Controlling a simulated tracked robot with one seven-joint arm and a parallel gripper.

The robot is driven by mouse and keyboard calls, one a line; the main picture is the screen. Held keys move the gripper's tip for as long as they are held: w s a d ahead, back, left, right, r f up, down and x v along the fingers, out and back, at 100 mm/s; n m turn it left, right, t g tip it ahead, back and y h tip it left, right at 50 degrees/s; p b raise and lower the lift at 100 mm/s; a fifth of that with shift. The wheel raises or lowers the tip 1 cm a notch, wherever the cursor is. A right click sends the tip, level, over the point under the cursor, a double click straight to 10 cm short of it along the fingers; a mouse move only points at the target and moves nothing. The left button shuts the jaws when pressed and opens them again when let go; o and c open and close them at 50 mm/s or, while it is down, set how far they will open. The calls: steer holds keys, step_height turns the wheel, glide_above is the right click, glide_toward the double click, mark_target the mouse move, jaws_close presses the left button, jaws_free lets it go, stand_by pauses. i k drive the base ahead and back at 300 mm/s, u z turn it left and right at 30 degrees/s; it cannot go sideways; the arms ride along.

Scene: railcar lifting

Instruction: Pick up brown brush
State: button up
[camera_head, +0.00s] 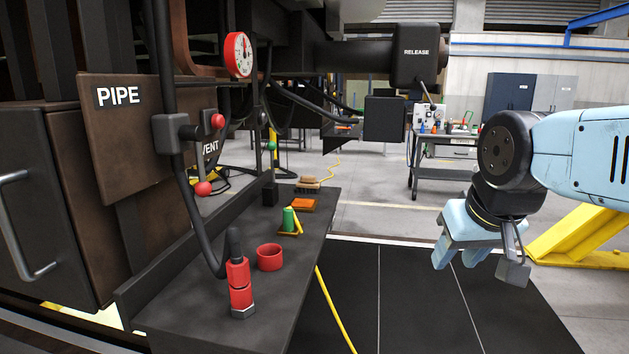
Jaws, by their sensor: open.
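The brown brush (308,183) lies at the far end of the dark shelf (205,312), with its wooden back up and dark bristles below. My gripper (478,262) hangs at the right of the picture over the floor, fingers pointing down. It is open and empty, well apart from the brush and to the right of the shelf.
On the shelf stand a red fitting (240,287), a red ring (270,257), a green and yellow item (290,221) and an orange block (302,205). A black hose (197,215) runs down to the red fitting. A yellow hose (333,306) hangs beside the shelf.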

mark_target(308, 183)
steer(key=z, duration=0.15)
steer(key=i, duration=1.5)
steer(key=z, duration=0.15)
